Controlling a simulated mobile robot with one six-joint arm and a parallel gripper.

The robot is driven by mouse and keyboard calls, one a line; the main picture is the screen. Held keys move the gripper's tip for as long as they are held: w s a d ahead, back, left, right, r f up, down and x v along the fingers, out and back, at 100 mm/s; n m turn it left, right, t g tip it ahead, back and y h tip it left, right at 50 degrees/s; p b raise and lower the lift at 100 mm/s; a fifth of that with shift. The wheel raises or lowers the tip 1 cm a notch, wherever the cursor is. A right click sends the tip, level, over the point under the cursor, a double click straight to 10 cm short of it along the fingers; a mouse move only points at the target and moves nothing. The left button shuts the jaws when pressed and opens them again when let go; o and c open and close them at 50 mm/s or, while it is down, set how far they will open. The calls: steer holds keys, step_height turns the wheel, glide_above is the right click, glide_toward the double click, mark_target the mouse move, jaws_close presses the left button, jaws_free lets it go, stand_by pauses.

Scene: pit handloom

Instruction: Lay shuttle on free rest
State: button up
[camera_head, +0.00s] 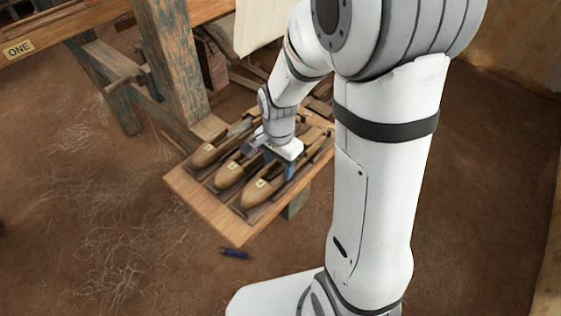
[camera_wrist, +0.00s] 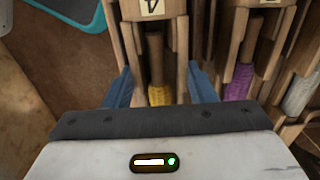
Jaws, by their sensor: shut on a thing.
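My gripper (camera_head: 280,165) has blue fingers and is shut on the rightmost wooden shuttle (camera_head: 257,192), at the front of a wooden board (camera_head: 198,205). In the wrist view the fingers (camera_wrist: 160,86) stand on both sides of this shuttle, which carries yellow yarn (camera_wrist: 160,95) and a pale label. Two more shuttles lie beside it on the board: a middle one (camera_head: 229,173) and a left one (camera_head: 205,155). The wrist view shows one neighbour with purple yarn (camera_wrist: 239,80). I cannot tell whether the held shuttle touches its rest. My arm hides the board's right end, and no empty rest shows clearly.
A worn blue loom post (camera_head: 172,60) and beams stand behind the board to the left. A sign reading ONE (camera_head: 18,49) is on a beam. A small blue object (camera_head: 235,253) lies on the earth floor. Floor to the left is open.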

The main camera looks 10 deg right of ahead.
steer(key=shift+f, duration=0.15)
steer(key=o, duration=1.2)
steer(key=shift+o, duration=0.2)
step_height(320, 180, up, 8)
steer(key=p, duration=0.6)
steer(key=shift+s, duration=0.1)
steer(key=s+d+r+n+t+p, duration=0.1)
steer(key=s+r+n+p, duration=0.1)
steer(key=s+r+n, duration=0.3)
steer(key=s+d+r+n+t+p, duration=0.1)
steer(key=s+r+n, duration=0.4)
steer(key=r, duration=0.7)
steer(key=shift+s+d+r+n+t+p, duration=0.35)
steer(key=shift+s+d+p, duration=0.4)
steer(key=shift+s+p, duration=0.35)
